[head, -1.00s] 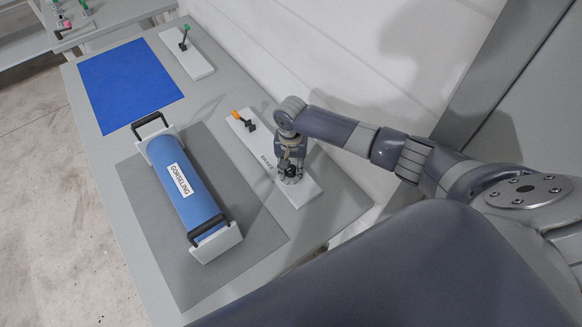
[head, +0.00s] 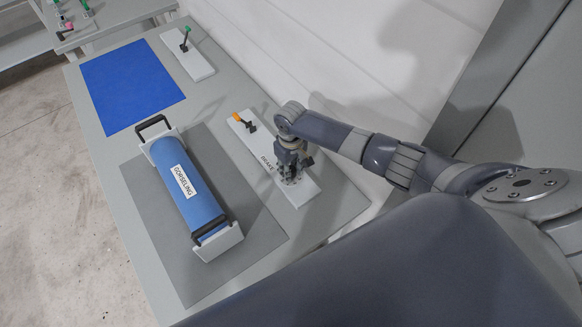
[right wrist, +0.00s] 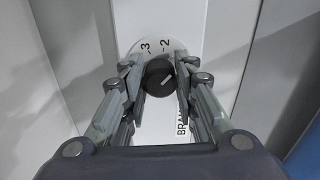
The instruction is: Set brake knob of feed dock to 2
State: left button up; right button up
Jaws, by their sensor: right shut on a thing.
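My right gripper (right wrist: 159,76) is shut on the knob, one finger on each side. In the head view my right gripper (head: 291,176) reaches down to the near end of the white panel (head: 304,195) lettered BRAKE, covering the knob. My left gripper is not in view.
An orange-tipped lever (head: 241,119) stands at the panel's far end. A blue roll (head: 186,187) in a white cradle lies left on a grey mat (head: 168,255). A wall runs along the right.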

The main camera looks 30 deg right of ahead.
jog(key=n, duration=0.6)
jog(key=shift+f, duration=0.1)
dwell(0.5)
jog(key=o, duration=0.8)
jog(key=shift+o, duration=1.2)
jog(key=shift+w, duration=0.1)
notch_tip(320, 180, up, 12)
